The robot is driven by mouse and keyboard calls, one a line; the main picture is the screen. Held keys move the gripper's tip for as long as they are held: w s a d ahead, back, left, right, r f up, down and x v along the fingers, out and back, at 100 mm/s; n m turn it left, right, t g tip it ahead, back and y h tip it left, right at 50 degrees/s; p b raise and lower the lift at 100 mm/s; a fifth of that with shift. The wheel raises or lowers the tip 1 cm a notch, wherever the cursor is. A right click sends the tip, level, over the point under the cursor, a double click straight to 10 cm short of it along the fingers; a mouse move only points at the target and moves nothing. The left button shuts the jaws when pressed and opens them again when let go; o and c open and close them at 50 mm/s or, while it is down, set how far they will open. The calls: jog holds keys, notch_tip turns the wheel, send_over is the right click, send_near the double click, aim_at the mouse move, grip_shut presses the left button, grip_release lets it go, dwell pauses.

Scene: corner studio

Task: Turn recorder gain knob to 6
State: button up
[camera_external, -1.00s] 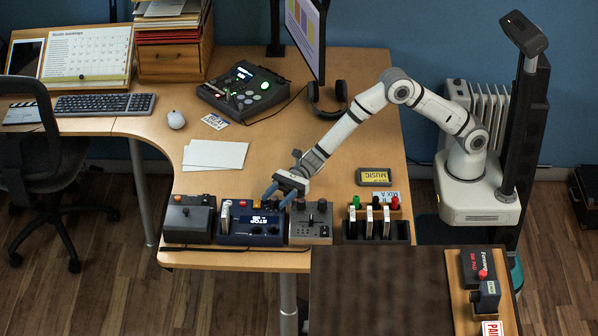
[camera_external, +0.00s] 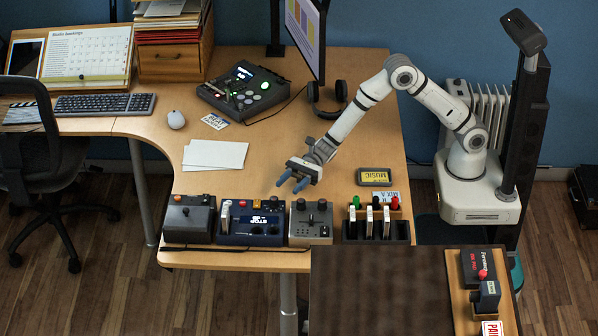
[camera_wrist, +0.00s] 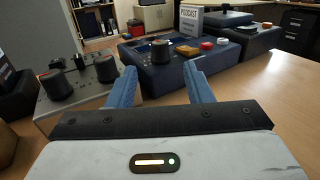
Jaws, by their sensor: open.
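The blue unit (camera_external: 228,238) with a small screen (camera_external: 262,219) and dark knobs stands in the row at the front of the desk; I take it for the recorder. In the wrist view the blue unit (camera_wrist: 222,65) shows a black knob with a red top (camera_wrist: 160,54) beyond my fingertips. I cannot read a gain scale or the knob's setting. My gripper (camera_external: 291,184) is open and empty, above the desk and back from the unit. Its two blue fingers (camera_wrist: 159,75) are spread apart in the wrist view and touch no knob.
A grey box (camera_external: 311,237) with knobs stands right of the blue unit, and a dark box (camera_external: 189,222) stands left. A black rack (camera_external: 350,232) with cards is further right. White sheets (camera_external: 215,154) lie behind. The desk between is clear.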

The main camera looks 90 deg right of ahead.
aim_at(275, 197)
jog(key=shift+r, duration=0.15)
jog(key=shift+c, duration=0.8)
jog(key=r+p, duration=0.1)
jog(key=p, duration=0.1)
jog(key=a+h+p, duration=0.1)
jog(key=p, duration=0.1)
jog(key=r+g+p, duration=0.1)
jog(key=p, duration=0.1)
jog(key=shift+w+a+r, duration=0.15)
jog(key=shift+w+r, duration=0.1)
jog(key=shift+r, duration=0.1)
jog(key=shift+c, duration=0.6)
jog(key=h+p, duration=0.1)
jog(key=p, duration=0.2)
jog(key=w+a+g+h+p, duration=0.1)
jog(key=p, duration=0.2)
jog(key=shift+w+a+r+g+h, duration=0.1)
jog(key=shift+a+r+g+h, duration=0.05)
jog(key=shift+g+h, duration=0.2)
jog(key=x, duration=0.7)
jog(key=shift+p, duration=0.3)
jog(key=shift+c, duration=0.2)
